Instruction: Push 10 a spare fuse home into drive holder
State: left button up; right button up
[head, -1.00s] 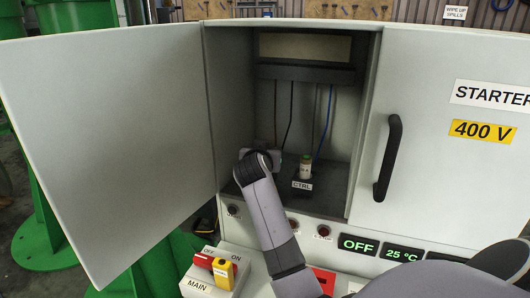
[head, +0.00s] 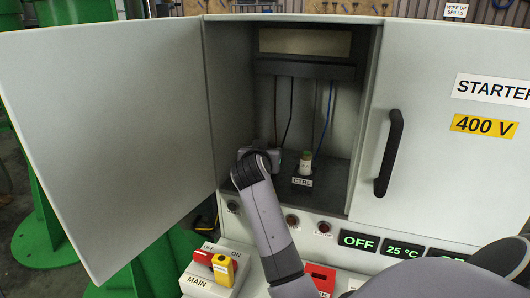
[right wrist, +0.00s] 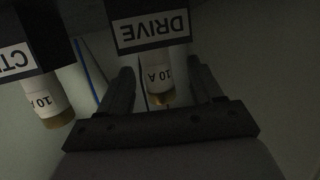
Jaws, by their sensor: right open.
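In the right wrist view, the black drive holder (right wrist: 152,43), with an upside-down "DRIVE" label, has a white fuse (right wrist: 161,79) marked "10 A" with a brass end sticking out of it. My right gripper (right wrist: 163,70) is open, with a finger on each side of this fuse and visible gaps. How deep the fuse sits cannot be judged. In the head view my right arm reaches into the open cabinet, and its wrist hides the drive holder and fuse. My left gripper is not in view.
The CTRL holder (head: 302,182) with its own fuse (head: 306,162) stands just right of my wrist. It also shows in the right wrist view (right wrist: 17,58). Wires hang behind. The cabinet's open door (head: 110,140) is at left. A main switch box (head: 212,270) is below.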

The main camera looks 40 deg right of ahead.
jog(key=shift+v, duration=2.65)
